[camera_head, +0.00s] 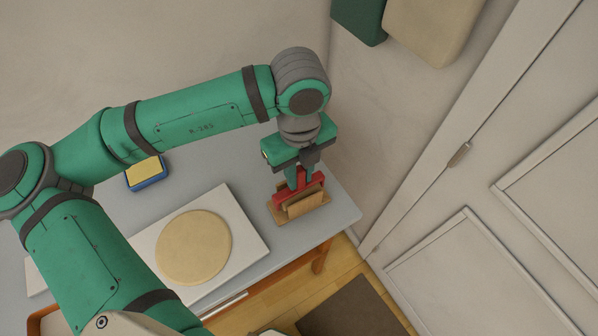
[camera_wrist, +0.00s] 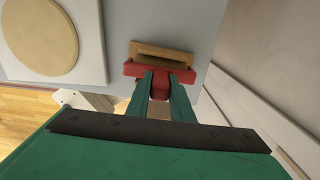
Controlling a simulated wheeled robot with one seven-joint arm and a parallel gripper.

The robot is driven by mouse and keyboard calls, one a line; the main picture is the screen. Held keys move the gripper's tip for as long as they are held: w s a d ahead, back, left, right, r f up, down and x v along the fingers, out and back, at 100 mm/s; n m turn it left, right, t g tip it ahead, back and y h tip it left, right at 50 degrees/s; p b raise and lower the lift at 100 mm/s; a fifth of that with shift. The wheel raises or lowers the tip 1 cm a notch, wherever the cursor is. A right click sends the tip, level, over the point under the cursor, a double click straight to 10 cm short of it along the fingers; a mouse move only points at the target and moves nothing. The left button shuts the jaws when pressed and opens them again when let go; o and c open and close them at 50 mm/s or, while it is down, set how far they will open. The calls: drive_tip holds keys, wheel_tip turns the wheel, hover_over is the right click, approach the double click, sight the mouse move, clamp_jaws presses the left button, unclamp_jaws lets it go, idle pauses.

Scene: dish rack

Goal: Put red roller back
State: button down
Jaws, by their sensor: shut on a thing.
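The red roller (camera_head: 312,184) is at the right end of the table, at a small brown wooden holder (camera_head: 305,205). My gripper (camera_head: 304,180) points down and is shut on the red roller. In the wrist view the green fingers (camera_wrist: 159,90) close on the middle of the red roller (camera_wrist: 133,69), and the wooden holder (camera_wrist: 165,53) shows just beyond it. The red roller overlaps the holder in both views. I cannot tell whether it rests fully in the holder, as the fingers hide part of it.
A round tan disc (camera_head: 194,247) lies on a white board (camera_head: 243,227) left of the holder. A blue tray with a yellow block (camera_head: 146,172) sits further left. The grey table (camera_head: 342,215) ends close to the holder's right. White cabinet doors (camera_head: 480,200) stand beyond.

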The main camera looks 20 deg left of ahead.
drive_tip(key=shift+f, duration=0.8)
idle(0.6)
drive_tip(key=c, duration=1.9)
unclamp_jaws()
drive_tip(key=shift+o, duration=1.1)
drive_tip(key=o, duration=0.6)
drive_tip(key=shift+c, duration=0.2)
